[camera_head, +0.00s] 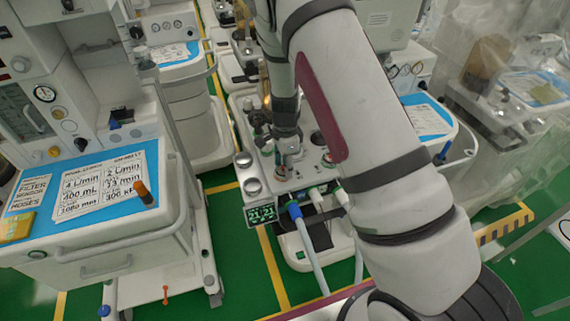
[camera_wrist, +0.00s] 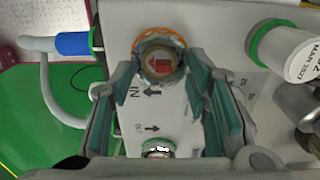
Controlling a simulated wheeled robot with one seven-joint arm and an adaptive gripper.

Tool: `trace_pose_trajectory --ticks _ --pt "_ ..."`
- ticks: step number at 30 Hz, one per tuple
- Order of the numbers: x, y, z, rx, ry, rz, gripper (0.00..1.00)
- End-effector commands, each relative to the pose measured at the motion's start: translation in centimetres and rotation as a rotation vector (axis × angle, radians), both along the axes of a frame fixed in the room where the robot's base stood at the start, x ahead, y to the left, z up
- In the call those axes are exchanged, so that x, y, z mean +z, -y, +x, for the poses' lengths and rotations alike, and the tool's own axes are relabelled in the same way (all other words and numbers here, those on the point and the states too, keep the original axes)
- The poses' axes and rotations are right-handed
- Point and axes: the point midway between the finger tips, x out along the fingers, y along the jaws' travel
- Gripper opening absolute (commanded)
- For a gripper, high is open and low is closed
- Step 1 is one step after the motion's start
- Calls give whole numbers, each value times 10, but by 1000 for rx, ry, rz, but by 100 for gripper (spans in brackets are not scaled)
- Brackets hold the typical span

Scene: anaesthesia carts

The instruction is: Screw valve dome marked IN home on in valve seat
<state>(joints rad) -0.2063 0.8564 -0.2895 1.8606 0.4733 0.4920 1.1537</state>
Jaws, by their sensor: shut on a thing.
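In the wrist view, the valve dome (camera_wrist: 160,64) is a small round part with a red patch inside and an orange ring round its far side. My gripper (camera_wrist: 161,76) has its two teal-padded fingers on either side of the dome, shut on it. The dome stands at the printed IN mark and arrow on the pale panel (camera_wrist: 172,108). The seat is hidden beneath it, so I cannot tell how far down it sits. In the head view, my gripper (camera_head: 288,148) points down over the middle cart's top, and the dome is too small to make out.
A blue hose connector (camera_wrist: 75,43) is at the left and a green-ringed white cylinder (camera_wrist: 285,48) at the right. A small round fitting (camera_wrist: 158,147) is near the bottom. A display (camera_head: 263,213) is on the cart front. Another cart (camera_head: 95,210) stands left.

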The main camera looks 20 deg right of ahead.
Motion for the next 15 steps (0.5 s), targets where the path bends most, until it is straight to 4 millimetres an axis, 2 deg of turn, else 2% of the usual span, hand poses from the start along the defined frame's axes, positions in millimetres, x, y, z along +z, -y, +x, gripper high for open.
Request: trace_pose_trajectory --ticks 1,4,15 --pt "0 0 -1 -49 0 -1 46" --pt "0 0 0 -39 0 1 67" --pt "3 0 0 -35 1 0 67"
